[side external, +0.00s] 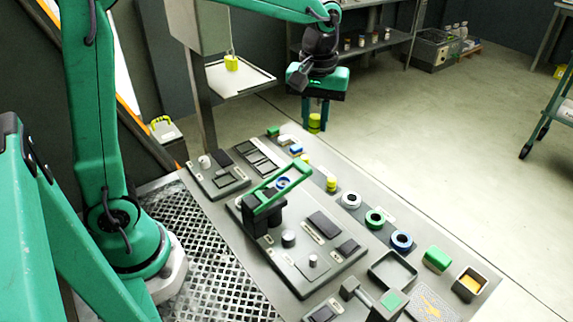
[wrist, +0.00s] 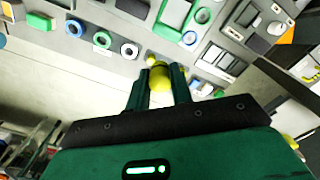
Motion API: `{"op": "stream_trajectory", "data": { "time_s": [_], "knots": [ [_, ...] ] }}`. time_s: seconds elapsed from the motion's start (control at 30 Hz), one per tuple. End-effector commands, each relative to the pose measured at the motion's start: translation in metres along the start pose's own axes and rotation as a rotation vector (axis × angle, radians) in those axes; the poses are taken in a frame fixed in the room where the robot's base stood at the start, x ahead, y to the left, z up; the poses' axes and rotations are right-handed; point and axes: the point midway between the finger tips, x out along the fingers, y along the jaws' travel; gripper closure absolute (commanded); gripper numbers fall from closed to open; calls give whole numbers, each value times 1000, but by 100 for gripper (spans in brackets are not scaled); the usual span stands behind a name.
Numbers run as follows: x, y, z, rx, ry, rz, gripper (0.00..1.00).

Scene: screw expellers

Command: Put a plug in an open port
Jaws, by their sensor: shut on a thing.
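My gripper (side external: 315,112) hangs above the far end of the workbench, fingers down, shut on a yellow-green plug (side external: 314,124). In the wrist view the plug (wrist: 160,80) sits between the two green fingers. Its lower end is clear of the bench. A second yellow plug (side external: 331,184) stands on the bench nearer the camera. A large grey panel (side external: 345,262) carries a green-handled lever (side external: 280,187), a blue ring (side external: 283,183), round knobs and dark plates. I cannot tell which openings are open ports.
A white ring (side external: 350,200), a green ring (side external: 375,218) and a blue ring (side external: 401,240) line the bench's right side. A smaller panel (side external: 218,177) lies left. Floor right of the bench is free.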

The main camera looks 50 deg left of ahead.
Motion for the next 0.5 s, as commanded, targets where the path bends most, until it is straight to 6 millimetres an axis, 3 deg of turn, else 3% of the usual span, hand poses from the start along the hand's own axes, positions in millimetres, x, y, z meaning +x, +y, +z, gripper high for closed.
{"op": "stream_trajectory", "data": {
  "time_s": [0.3, 0.5],
  "knots": [
    [-1, -62, 2, -395, 2, 2, 100],
    [1, -90, 8, -592, 1, 1, 100]
  ]
}}
